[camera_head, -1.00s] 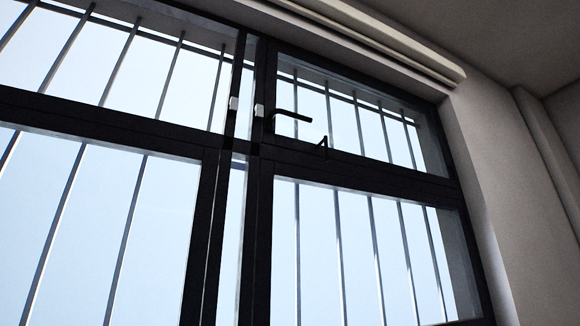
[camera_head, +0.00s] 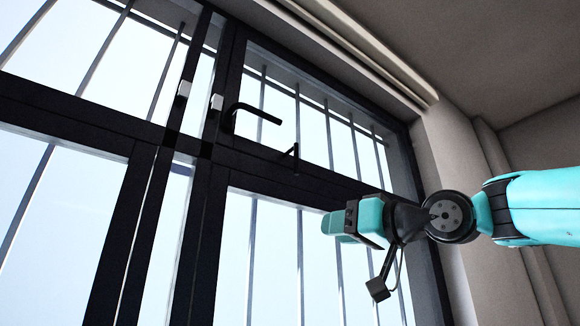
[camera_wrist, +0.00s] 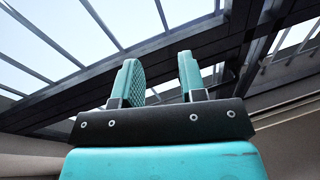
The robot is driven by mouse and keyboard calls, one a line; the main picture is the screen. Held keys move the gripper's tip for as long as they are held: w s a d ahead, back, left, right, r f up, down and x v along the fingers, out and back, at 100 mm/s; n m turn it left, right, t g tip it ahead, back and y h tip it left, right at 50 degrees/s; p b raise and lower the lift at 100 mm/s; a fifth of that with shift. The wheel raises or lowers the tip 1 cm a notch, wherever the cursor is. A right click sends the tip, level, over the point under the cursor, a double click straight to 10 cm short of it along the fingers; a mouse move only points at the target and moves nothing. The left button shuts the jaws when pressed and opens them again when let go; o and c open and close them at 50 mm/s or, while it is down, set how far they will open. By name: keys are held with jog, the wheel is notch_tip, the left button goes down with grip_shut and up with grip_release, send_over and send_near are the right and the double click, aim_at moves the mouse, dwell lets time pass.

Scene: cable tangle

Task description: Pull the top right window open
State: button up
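The top right window (camera_head: 335,177) has a dark frame and pale glass, with bars outside, and appears closed in the head view. A black L-shaped handle (camera_head: 252,110) is on its left side, its arm pointing right. A small dark bracket (camera_head: 294,153) sits on the lower rail. My gripper (camera_head: 338,225) is teal and black, below and right of the handle, in front of the lower right window. In the wrist view my gripper (camera_wrist: 157,72) has its two teal fingers apart with nothing between them.
The lower right window (camera_head: 272,262) lies below the crossbar. Two small white pieces (camera_head: 216,102) (camera_head: 184,88) are on the uprights left of the handle. A pale rail (camera_head: 360,48) runs above the frame. The grey wall (camera_head: 450,160) is to the right.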

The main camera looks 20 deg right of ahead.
jog(key=s+d+r+n+t+y+p, duration=0.15)
jog(key=s+r, duration=0.25)
jog(key=r, duration=0.7)
jog(key=p, duration=1)
send_near(291, 160)
jog(key=w+a, duration=0.2)
jog(key=a, duration=0.4)
jog(key=shift+w+a+f+t+p, duration=0.2)
jog(key=shift+w+a+t+p, duration=0.15)
jog(key=shift+w+t+p, duration=0.15)
jog(key=shift+s, duration=0.1)
grip_shut()
